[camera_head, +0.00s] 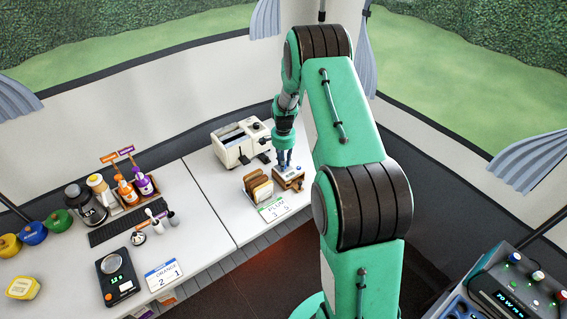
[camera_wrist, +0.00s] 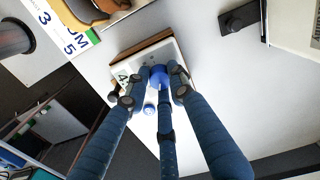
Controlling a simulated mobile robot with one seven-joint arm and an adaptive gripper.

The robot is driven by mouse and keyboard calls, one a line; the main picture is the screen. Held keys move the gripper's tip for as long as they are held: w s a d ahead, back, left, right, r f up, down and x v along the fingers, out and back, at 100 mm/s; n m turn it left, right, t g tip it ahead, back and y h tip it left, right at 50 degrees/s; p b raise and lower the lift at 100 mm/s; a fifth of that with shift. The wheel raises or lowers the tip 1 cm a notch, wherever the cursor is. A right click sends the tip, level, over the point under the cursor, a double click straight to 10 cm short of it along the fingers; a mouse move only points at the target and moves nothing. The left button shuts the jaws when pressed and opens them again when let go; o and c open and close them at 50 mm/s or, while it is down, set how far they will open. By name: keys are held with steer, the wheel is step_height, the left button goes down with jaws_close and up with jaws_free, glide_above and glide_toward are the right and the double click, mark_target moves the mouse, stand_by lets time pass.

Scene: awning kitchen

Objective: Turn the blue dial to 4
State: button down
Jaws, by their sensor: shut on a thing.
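A small wooden box with a pale top (camera_head: 290,180) stands on the white counter, below my gripper (camera_head: 284,163). In the wrist view the box's pale top (camera_wrist: 143,54) carries a blue dial (camera_wrist: 158,71). The fingers of my gripper (camera_wrist: 157,86) are closed around this dial from above and hide part of it. A smaller blue knob (camera_wrist: 149,108) sits beside the fingers on the same top. A small panel showing a dark figure like a 4 (camera_wrist: 122,77) lies to the left of the dial. The dial's pointer is not readable.
A white toaster (camera_head: 238,142) stands behind the box. Jars, a scale (camera_head: 116,277) and an ORANGE card (camera_head: 164,274) are on the left counter.

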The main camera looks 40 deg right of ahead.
stand_by(0.3)
steer(key=c, duration=1.5)
jaws_free()
steer(key=shift+r, duration=6)
